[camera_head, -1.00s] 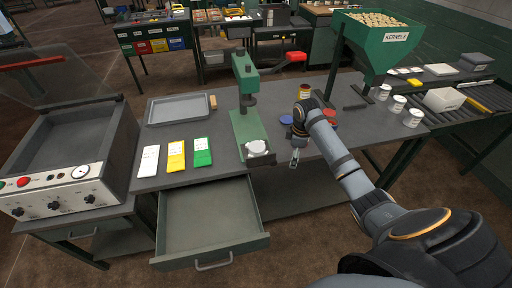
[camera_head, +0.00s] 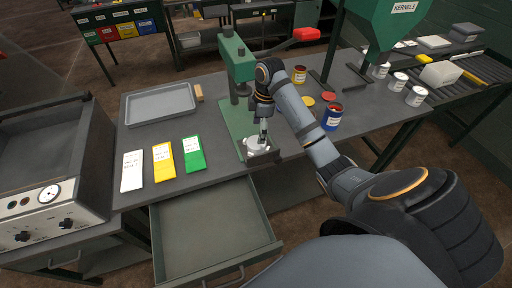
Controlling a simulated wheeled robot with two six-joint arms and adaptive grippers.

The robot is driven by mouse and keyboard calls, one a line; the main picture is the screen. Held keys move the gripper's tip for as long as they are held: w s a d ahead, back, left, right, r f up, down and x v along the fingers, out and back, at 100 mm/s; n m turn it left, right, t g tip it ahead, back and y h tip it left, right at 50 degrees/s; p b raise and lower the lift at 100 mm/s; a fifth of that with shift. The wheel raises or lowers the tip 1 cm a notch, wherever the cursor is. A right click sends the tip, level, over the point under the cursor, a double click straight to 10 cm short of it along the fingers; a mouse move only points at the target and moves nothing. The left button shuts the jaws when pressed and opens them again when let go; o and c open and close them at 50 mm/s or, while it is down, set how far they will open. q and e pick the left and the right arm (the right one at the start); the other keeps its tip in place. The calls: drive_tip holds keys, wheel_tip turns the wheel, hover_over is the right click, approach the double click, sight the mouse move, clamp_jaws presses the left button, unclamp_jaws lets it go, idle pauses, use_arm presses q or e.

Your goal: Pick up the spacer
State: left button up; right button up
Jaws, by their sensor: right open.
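A pale grey round piece, which looks to be the spacer (camera_head: 256,147), sits at the front of the base of the green press (camera_head: 236,65) on the workbench. My right gripper (camera_head: 263,140) points down just over it, with its narrow fingers at or very near the piece's top. The fingers are open. I cannot tell whether they touch the piece, and they hide part of it. My left gripper is not in view.
An open empty drawer (camera_head: 213,228) juts out below the bench's front edge. White, yellow and green cards (camera_head: 164,162) and a grey tray (camera_head: 160,104) lie left of the press. A blue jar (camera_head: 331,118) stands to the right, beside my right arm.

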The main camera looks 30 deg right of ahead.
sight(257, 145)
drive_tip(key=shift+w+f, duration=0.2)
drive_tip(key=shift+f, duration=0.75)
drive_tip(key=f, duration=0.1)
drive_tip(key=f+p, duration=0.1)
drive_tip(key=f, duration=0.1)
drive_tip(key=shift+a+f, duration=0.25)
drive_tip(key=shift+f, duration=0.1)
drive_tip(key=shift+w+f, duration=0.1)
drive_tip(key=shift+f, duration=0.2)
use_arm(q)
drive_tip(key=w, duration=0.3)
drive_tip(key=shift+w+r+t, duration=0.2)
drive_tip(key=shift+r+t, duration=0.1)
use_arm(e)
drive_tip(key=c, duration=1.2)
